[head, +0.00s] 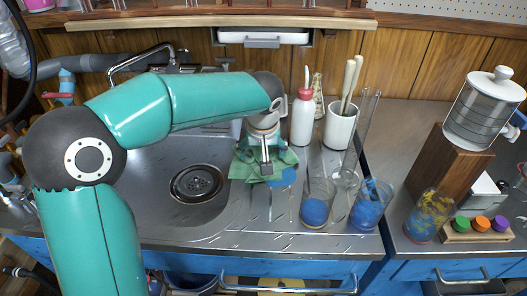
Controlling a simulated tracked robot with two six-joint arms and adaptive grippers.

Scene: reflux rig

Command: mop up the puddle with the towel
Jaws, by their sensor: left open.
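The green towel (240,167) lies crumpled on the steel drainboard, right of the sink bowl. My left gripper (266,168) points down over it with its jaws open, and it hides part of the cloth. I cannot tell whether the fingers touch the towel. A blue patch (287,177) shows at the towel's right edge; I cannot tell what it is. No puddle stands out clearly on the shiny steel. My right gripper is not in view.
Right of the towel stand a white bottle with a red collar (302,117), a white pot of pestles (340,126), and glass beakers with blue contents (316,208) (370,210). The sink drain (197,183) is left. The drainboard's front strip is clear.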

